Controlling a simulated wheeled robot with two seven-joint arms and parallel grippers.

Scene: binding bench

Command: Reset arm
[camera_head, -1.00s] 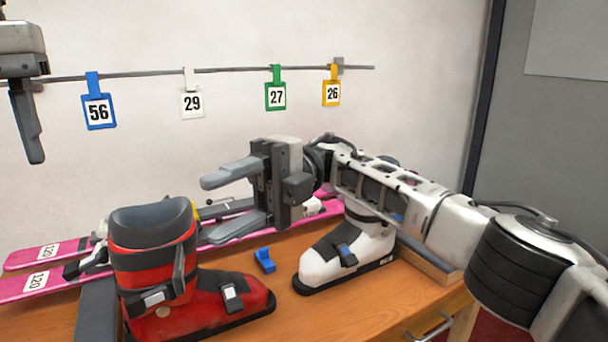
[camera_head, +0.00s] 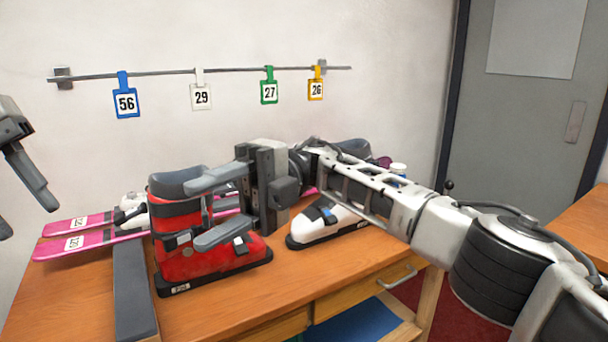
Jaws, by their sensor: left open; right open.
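My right gripper (camera_head: 208,210) is open and empty. Its fingers point left and overlap the red ski boot in the picture; I cannot tell whether they touch it. My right arm reaches in from the right above the wooden bench (camera_head: 250,312). My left gripper (camera_head: 15,190) is at the far left edge, partly cut off, open and with nothing between its fingers. The red boot (camera_head: 175,262) stands upright on the bench. A white ski boot (camera_head: 318,228) stands to its right, its upper part hidden by my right arm.
Pink skis (camera_head: 95,238) lie behind the red boot. A grey bar (camera_head: 132,290) lies at the front left. Numbered tags, including blue 56 (camera_head: 126,103) and green 27 (camera_head: 269,92), hang from a wall rail (camera_head: 230,71). A grey door (camera_head: 530,120) is at right.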

